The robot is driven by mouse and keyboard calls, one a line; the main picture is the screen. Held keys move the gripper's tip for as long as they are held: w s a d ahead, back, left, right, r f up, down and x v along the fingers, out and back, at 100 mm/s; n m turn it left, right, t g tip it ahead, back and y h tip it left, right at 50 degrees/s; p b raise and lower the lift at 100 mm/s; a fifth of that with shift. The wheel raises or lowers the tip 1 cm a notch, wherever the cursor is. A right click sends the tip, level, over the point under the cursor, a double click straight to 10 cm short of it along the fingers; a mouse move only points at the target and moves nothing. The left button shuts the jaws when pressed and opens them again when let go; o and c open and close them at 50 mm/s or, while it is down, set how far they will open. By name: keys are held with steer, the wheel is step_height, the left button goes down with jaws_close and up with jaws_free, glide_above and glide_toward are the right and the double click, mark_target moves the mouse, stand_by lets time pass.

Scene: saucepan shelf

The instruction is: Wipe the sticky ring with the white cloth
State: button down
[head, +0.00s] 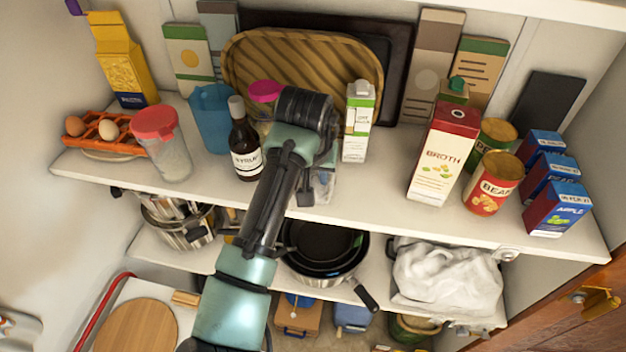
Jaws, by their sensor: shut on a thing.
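My gripper (318,188) is over the upper shelf, just left of the oat milk carton, and mostly hidden behind my own wrist. It is shut on a pale thing, of which only a small greyish patch shows; I cannot tell whether it is the white cloth. A crumpled white heap (447,275) that looks like cloth or a bag lies on the lower shelf at the right. I cannot make out the sticky ring; my arm covers part of the shelf.
A syrup bottle (244,145), blue pitcher (210,118) and red-lidded jar (163,145) stand left of my arm. The oat milk carton (358,125) is close on the right, then a broth carton (443,155) and cans. The upper shelf's (385,190) front middle is clear.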

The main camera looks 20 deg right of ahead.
steer(key=shift+w+d+b, duration=0.2)
steer(key=shift+w+d, duration=0.45)
steer(key=shift+w, duration=0.25)
steer(key=shift+w+d+b, duration=0.15)
steer(key=shift+w+d, duration=0.45)
steer(key=shift+w, duration=0.3)
steer(key=shift+r, duration=0.1)
steer(key=shift+p, duration=0.35)
